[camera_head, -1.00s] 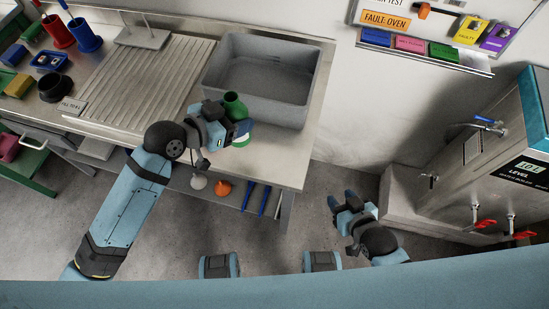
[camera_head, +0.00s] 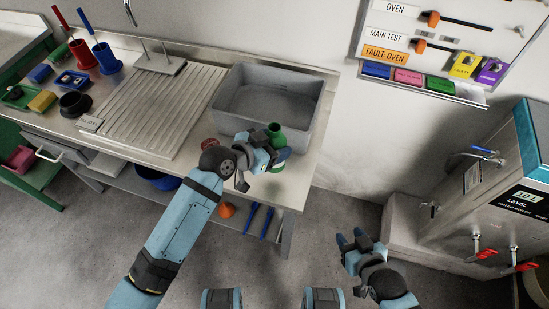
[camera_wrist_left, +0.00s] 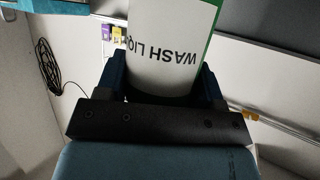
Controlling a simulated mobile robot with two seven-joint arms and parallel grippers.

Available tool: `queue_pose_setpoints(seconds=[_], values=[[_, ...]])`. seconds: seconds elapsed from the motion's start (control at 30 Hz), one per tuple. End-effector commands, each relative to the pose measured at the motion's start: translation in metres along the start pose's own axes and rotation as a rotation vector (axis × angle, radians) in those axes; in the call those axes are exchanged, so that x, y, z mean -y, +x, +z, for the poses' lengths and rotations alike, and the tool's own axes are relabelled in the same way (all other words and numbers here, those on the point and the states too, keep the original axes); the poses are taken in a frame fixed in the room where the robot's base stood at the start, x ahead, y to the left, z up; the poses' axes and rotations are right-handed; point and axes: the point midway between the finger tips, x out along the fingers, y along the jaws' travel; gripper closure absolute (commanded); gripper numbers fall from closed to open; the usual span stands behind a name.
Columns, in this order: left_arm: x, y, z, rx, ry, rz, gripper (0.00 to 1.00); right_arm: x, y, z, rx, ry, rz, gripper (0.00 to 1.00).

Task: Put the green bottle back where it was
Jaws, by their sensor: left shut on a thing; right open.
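The green bottle (camera_head: 275,133) is at the front edge of the grey basin on the steel counter, partly hidden behind my left gripper. My left gripper (camera_head: 273,152) is shut on it. In the left wrist view, the bottle (camera_wrist_left: 170,45) shows a white label reading "WASH LIQ…" upside down, with green at the edge, between the two fingers of my left gripper (camera_wrist_left: 165,80). I cannot tell whether its base touches the counter. My right gripper (camera_head: 355,242) is open and empty, low over the floor to the right of the counter.
The grey basin (camera_head: 313,133) stands behind the bottle. A ribbed draining board (camera_head: 165,110) lies to the left, with red and blue cups (camera_head: 108,60) beyond. A water boiler (camera_head: 480,200) stands at the right. Bare counter (camera_head: 298,178) shows right of the bottle.

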Motion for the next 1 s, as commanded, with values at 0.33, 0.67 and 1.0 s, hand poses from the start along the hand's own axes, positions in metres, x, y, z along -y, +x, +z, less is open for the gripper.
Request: queue_pose_setpoints(seconds=[0.33, 0.67, 1.0], values=[[0.000, 0.015, 0.038, 0.001, -0.002, 0.000, 0.69, 0.000, 0.001, 0.004, 0.003, 0.000, 0.000, 0.57], [0.001, 0.025, 0.059, -0.002, 0.001, -0.002, 0.69, 0.001, 0.002, 0.008, 0.010, 0.000, -0.001, 0.57], [0.000, 0.026, 0.062, -0.001, 0.001, -0.001, 0.20, 0.001, 0.003, 0.009, 0.008, 0.000, -0.001, 0.57]])
